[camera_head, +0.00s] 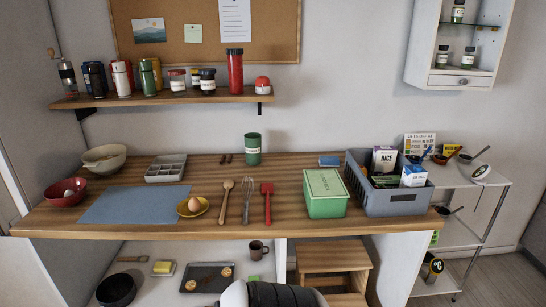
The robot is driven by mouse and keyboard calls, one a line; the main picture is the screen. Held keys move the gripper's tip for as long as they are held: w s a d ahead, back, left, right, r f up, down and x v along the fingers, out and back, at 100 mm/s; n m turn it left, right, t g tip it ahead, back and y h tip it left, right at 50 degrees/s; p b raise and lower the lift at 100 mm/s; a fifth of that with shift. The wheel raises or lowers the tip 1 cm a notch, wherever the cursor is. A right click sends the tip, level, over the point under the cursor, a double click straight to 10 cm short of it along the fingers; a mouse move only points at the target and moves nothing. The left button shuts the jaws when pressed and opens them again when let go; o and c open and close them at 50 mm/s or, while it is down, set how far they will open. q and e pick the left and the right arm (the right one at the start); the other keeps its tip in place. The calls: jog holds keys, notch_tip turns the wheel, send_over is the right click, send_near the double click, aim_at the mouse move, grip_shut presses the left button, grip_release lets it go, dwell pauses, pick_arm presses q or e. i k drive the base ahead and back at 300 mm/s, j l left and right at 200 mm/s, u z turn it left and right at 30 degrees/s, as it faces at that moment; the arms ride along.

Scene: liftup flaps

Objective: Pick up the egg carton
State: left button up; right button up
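A low grey tray with several compartments (166,168), which looks like the egg carton, lies on the back left of the wooden counter, behind the blue mat. Its cells look empty, but it is small in view. A brown egg (193,204) sits in a yellow dish (202,211) at the counter's front edge. Neither of my grippers is in view. A white and black part, likely of my own arm, shows at the bottom centre, below the counter's front edge and far from the tray.
The blue mat (135,205) is bare. Bowls (104,157) stand left of the tray. A green canister (252,149), utensils (247,201), a green box (325,194) and a grey crate (398,201) stand to its right. A shelf (172,98) with bottles and jars hangs above.

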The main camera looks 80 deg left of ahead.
aim_at(166, 168)
jog(key=u, duration=2.7)
